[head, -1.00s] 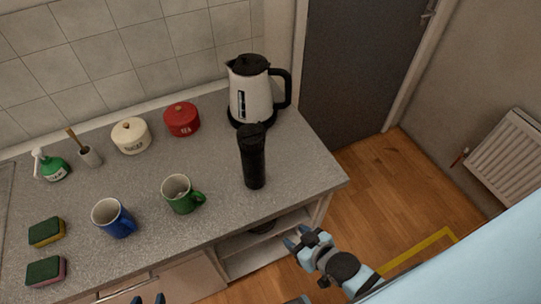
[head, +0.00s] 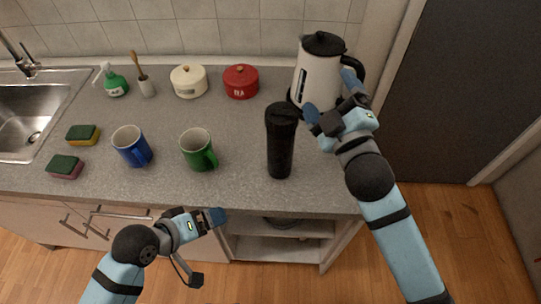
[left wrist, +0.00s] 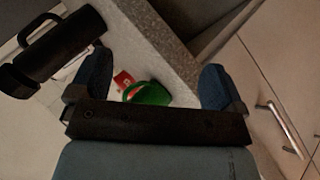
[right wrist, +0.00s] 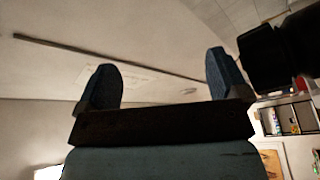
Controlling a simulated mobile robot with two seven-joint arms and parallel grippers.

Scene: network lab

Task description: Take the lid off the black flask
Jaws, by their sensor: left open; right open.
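The black flask (head: 280,152) stands upright on the counter near its front right, with its black lid (head: 282,111) on top. In the left wrist view, the flask (left wrist: 62,47) appears as a dark cylinder lying across the upper left. My right gripper (head: 331,97) is open and empty, just right of the lid and in front of the kettle. In the right wrist view, a dark shape beside one finger may be the lid; I cannot tell. My left gripper (head: 214,219) is open and empty in front of the counter's edge, low and left of the flask.
The white kettle (head: 316,74) stands behind the flask, partly covered by my right gripper. A green mug (head: 196,150) and a blue mug (head: 130,146) stand left of the flask. Red (head: 241,82) and cream (head: 188,82) pots stand behind. Open shelves (head: 280,248) are below the counter.

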